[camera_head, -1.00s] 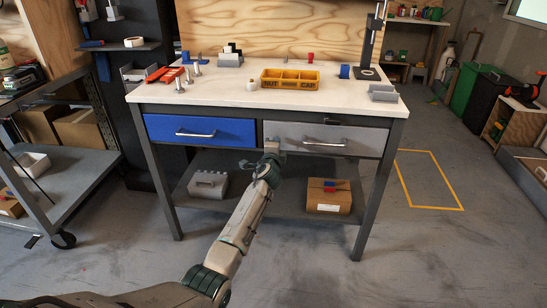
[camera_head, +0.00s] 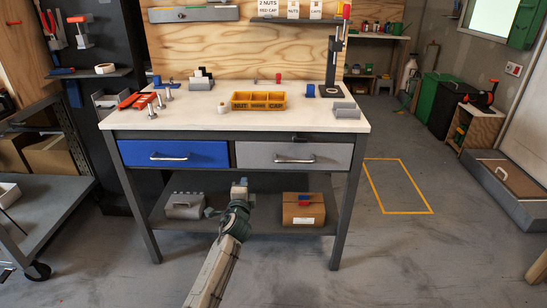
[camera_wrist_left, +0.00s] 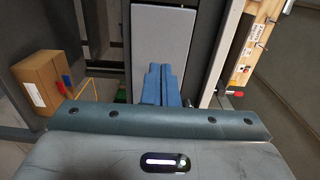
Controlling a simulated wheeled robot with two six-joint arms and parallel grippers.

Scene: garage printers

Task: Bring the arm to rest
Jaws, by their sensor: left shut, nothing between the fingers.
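My left gripper (camera_head: 239,188) is in front of the workbench, below the gap between the two drawers. Its arm comes up from the bottom of the head view. In the left wrist view its blue fingers (camera_wrist_left: 158,84) are together with nothing between them. The blue drawer (camera_head: 173,154) and the grey drawer (camera_head: 293,156) both look shut, and the gripper is clear of their handles. My right gripper is in neither view.
The workbench top (camera_head: 210,121) carries a yellow divided tray (camera_head: 258,107), red tools and several bolts. On the lower shelf are a grey case (camera_head: 184,206) and a cardboard box (camera_head: 303,214). A grey cart (camera_head: 50,205) stands left.

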